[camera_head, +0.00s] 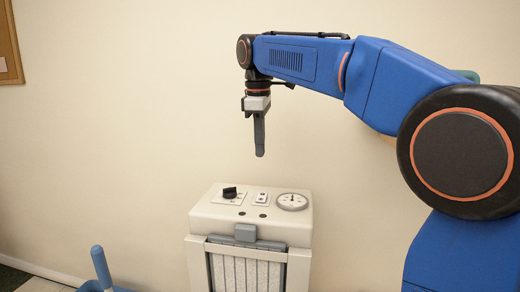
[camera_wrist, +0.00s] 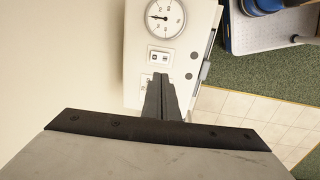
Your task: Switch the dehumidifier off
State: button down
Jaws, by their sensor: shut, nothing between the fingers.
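The dehumidifier (camera_head: 204,217) is a white box standing against the wall. Its top panel carries a black rotary knob (camera_head: 230,192), a small switch plate (camera_head: 261,198) with two parts, and a round dial gauge (camera_head: 292,201). Two small dark round spots sit nearer the front edge. In the wrist view the gauge (camera_wrist: 165,18) and switch plate (camera_wrist: 159,57) show beyond my fingers, and the knob is hidden behind my gripper. My gripper (camera_head: 259,154) points down, shut and empty, above the panel and apart from it. Its fingers also show in the wrist view (camera_wrist: 164,82).
The dehumidifier's front has a slatted grille (camera_head: 245,272) and a grey latch (camera_head: 245,232). A blue object with an upright handle (camera_head: 101,266) stands at lower left. A cork board (camera_head: 9,45) hangs on the wall. The wrist view shows a white perforated surface (camera_wrist: 270,30) and green carpet.

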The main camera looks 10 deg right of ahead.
aim_at(263, 194)
jog(key=shift+w+d+r, duration=0.1)
jog(key=shift+w+d, duration=0.35)
jog(key=shift+w, duration=0.1)
jog(key=f, duration=0.4)
jog(key=w+f, duration=0.1)
jog(key=f, duration=0.9)
jog(key=shift+w+d, duration=0.3)
jog(key=shift+d, duration=0.05)
